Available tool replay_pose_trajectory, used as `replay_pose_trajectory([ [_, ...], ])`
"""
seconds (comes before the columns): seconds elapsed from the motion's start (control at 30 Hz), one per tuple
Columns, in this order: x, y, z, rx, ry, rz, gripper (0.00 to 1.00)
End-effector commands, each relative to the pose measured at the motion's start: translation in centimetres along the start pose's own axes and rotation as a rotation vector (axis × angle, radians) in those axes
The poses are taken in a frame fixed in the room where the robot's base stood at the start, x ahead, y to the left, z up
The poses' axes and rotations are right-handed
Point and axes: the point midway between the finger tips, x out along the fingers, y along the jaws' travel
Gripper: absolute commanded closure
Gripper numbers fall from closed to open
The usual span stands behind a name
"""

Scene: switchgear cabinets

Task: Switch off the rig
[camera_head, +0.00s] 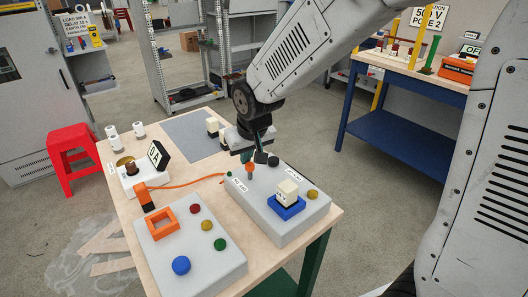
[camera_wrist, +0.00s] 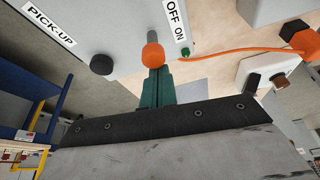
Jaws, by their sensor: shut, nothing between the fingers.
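The rig is a grey box (camera_head: 258,215) on the wooden table, with an orange-tipped lever (camera_head: 249,168) near its far edge. In the wrist view the lever's orange ball (camera_wrist: 152,54) lies beside the ON end of the OFF/ON label (camera_wrist: 177,22), its grey shaft running toward the OFF end. A small green lamp (camera_wrist: 185,51) sits by the word ON. My gripper (camera_wrist: 155,75), with dark green fingers, is shut and empty. Its tips are right at the ball; I cannot tell whether they touch it. The fingers partly show in the head view.
A black knob (camera_wrist: 102,64) stands beside the lever. The box also carries a cream block on a blue base (camera_head: 287,208) and a yellow button (camera_head: 312,194). An orange cable (camera_head: 185,184) runs to the left. A second grey box (camera_head: 190,245) with coloured buttons lies in front.

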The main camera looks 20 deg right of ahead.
Motion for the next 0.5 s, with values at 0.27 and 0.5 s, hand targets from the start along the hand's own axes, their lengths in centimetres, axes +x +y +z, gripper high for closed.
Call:
replay_pose_trajectory([
  [0.27, -0.18, -0.05, 0.21, -0.004, -0.002, -0.001, 1.0],
  [0.5, -0.58, 0.19, 0.02, -0.001, 0.0, 0.001, 1.0],
])
